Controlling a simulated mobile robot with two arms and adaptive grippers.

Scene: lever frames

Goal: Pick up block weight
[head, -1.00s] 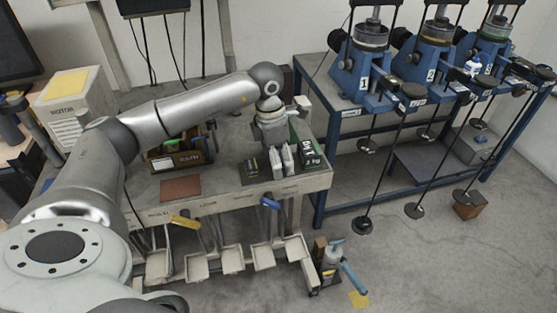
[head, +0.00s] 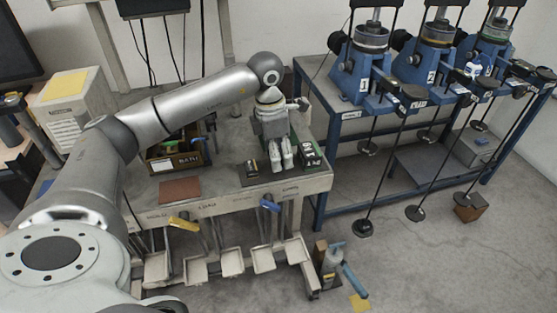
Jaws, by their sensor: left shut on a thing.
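The block weight (head: 309,154) is dark green with white lettering and stands at the right end of the grey bench. My left gripper (head: 281,163) reaches down over the bench from the left, with its pale fingers pointing down right beside the green block. The fingers are shut on it, but the gripper body covers part of the block and the contact is hard to see. I cannot tell whether the block is clear of the bench top. My right gripper is not in view.
A small dark block (head: 250,168) sits left of the fingers. A brown-red pad (head: 180,189) and an open bin (head: 173,161) lie further left on the bench (head: 225,184). Levers hang along its front. A blue rack (head: 347,126) with numbered machines stands to the right.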

